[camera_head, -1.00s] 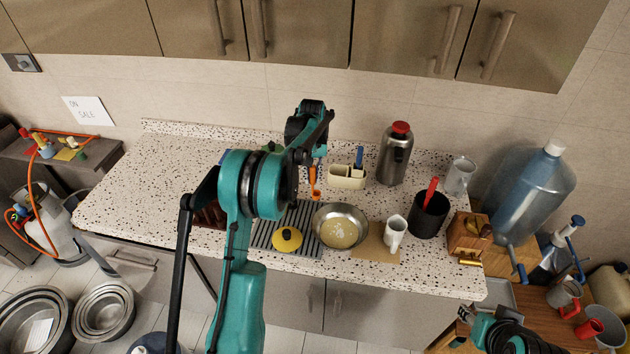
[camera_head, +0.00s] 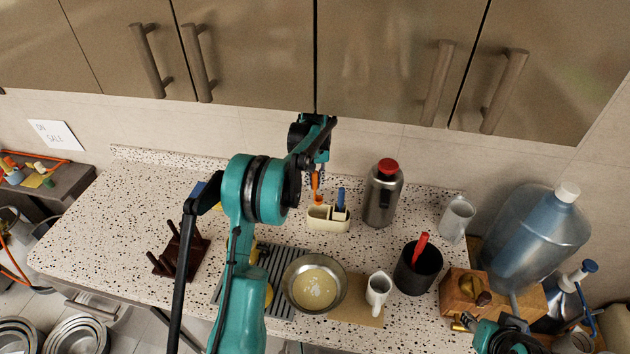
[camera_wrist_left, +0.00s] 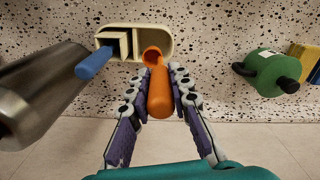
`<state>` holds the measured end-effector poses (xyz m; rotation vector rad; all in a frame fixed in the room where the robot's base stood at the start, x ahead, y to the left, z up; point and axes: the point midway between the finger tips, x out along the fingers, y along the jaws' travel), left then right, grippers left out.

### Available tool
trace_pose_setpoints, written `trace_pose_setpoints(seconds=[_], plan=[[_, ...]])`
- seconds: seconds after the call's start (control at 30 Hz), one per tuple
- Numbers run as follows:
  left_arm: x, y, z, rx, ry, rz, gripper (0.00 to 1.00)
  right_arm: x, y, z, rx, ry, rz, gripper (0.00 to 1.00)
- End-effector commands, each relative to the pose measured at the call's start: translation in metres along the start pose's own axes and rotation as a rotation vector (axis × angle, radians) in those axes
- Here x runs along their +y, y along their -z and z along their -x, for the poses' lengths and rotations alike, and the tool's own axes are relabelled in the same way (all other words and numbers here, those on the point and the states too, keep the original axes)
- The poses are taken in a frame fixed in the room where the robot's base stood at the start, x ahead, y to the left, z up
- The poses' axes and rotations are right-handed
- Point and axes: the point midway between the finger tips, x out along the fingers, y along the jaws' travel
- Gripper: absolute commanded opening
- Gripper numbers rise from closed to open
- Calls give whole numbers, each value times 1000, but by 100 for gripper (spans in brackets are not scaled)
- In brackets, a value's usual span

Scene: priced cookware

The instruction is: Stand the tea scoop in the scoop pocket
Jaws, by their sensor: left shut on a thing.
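My left gripper (camera_head: 316,168) is shut on the handle of the orange tea scoop (camera_wrist_left: 160,95), which hangs bowl down. The scoop (camera_head: 316,183) shows in the head view over the left part of the cream caddy (camera_head: 328,225). In the left wrist view the scoop's bowl overlaps the edge of the caddy's (camera_wrist_left: 168,40) wide open pocket; I cannot tell whether it is inside or above. A blue-handled tool (camera_wrist_left: 93,62) stands in the caddy's other, square compartment. Part of my right arm shows at the lower right; its fingers cannot be made out.
A steel flask (camera_head: 382,195) with a red lid stands close right of the caddy. In front are a pan (camera_head: 335,300), a white pitcher (camera_head: 378,290) and a black pot (camera_head: 415,272). Cabinets hang above.

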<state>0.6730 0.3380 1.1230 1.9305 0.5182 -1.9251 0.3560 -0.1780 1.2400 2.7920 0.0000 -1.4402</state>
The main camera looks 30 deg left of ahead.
Motion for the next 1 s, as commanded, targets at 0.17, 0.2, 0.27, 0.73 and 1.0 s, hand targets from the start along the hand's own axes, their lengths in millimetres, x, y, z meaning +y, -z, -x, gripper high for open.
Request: trace_pose_setpoints(seconds=[0.17, 0.2, 0.27, 0.73, 1.0], plan=[[0, 0, -16, 0, 0, 0, 2, 0, -5, -7, 0, 0, 0, 40], [0, 0, -20, 0, 0, 0, 2, 0, -6, -9, 0, 0, 0, 40], [0, 0, -25, 0, 0, 0, 2, 0, -8, -11, 0, 0, 0, 40], [0, 0, -64, 0, 0, 0, 2, 0, -18, -25, 0, 0, 0, 40], [0, 0, -87, 0, 0, 0, 2, 0, -26, -36, 0, 0, 0, 40]])
